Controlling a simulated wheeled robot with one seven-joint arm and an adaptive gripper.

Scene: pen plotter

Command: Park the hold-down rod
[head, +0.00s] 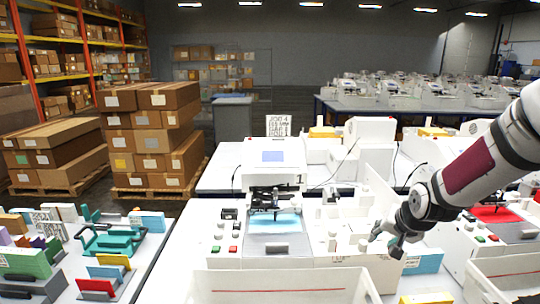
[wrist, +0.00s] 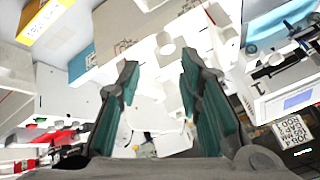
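My gripper (head: 385,240) hangs over the right part of the white plotter station in the head view. In the wrist view my gripper (wrist: 157,65) has its two teal-padded fingers apart, with nothing held between them. The plotter (head: 274,172) has a dark pen carriage (head: 264,198) above a light blue sheet (head: 274,221). A short dark grey bar (head: 277,247) lies on the grey plate in front of the sheet. Small white round pieces stand near the gripper; one (wrist: 165,43) shows beyond the fingertips in the wrist view. I cannot tell which piece is the hold-down rod.
An open white bin (head: 280,276) stands at the front. Red and green buttons (head: 233,249) sit left of the plate. A side table at left holds teal, green and yellow items (head: 107,240). Another plotter with a red sheet (head: 493,214) stands at right.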

